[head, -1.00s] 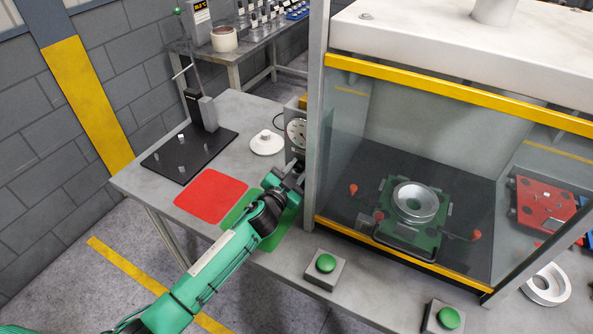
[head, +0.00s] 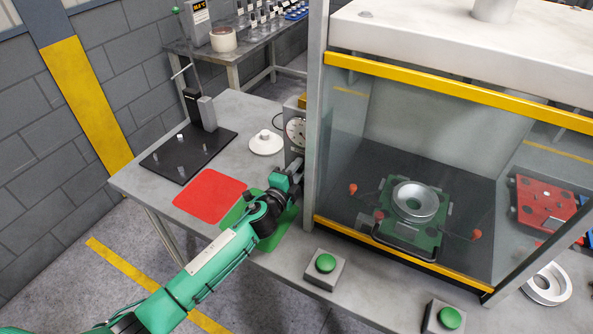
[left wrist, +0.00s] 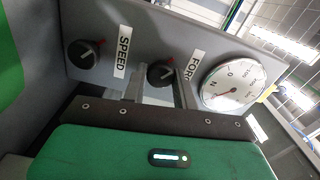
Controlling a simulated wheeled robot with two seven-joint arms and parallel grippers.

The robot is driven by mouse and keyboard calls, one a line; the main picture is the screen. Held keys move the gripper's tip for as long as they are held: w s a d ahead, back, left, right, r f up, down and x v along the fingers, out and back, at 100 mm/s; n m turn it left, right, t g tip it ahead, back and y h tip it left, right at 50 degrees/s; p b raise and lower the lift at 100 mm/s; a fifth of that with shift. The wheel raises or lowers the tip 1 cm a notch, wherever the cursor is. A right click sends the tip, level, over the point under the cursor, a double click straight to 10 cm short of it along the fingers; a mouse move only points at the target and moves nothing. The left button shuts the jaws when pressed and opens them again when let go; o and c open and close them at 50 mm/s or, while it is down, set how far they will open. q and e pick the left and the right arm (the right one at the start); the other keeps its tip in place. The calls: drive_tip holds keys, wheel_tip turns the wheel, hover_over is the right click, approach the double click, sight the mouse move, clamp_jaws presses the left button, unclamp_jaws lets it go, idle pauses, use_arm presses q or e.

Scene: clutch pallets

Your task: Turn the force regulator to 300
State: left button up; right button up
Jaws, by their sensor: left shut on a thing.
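The force regulator is a black knob (left wrist: 160,73) beside a label that partly reads "FOR", on the grey panel in the left wrist view. The fingers of my left gripper (left wrist: 160,88) are around it and shut on it. In the head view my left gripper (head: 294,174) is at the panel on the press's left side and hides the knob. A round white gauge (left wrist: 232,83) with a red needle is right of the knob. It also shows in the head view (head: 296,132), but its reading is too small to tell. My right gripper is not in view.
A second black knob (left wrist: 84,53) labelled SPEED is left of the regulator. The press's glass enclosure with its yellow lower edge (head: 400,252) stands right of my arm. Green buttons (head: 325,263) (head: 449,317) are at the table front. A red mat (head: 210,194) lies on the left.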

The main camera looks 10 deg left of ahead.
use_arm(q)
drive_tip(key=m, duration=0.5)
drive_tip(key=shift+f+m, duration=0.1)
drive_tip(key=shift+m, duration=0.2)
drive_tip(key=shift+f+m+p, duration=0.1)
drive_tip(key=shift+m+p, duration=0.3)
drive_tip(key=shift+m, duration=1.8)
drive_tip(key=o, duration=0.9)
drive_tip(key=shift+o, duration=0.2)
drive_tip(key=shift+s, duration=0.1)
drive_tip(key=b+v, duration=0.2)
drive_tip(key=v, duration=1.1)
drive_tip(key=shift+s+a, duration=0.15)
drive_tip(key=shift+s, duration=0.2)
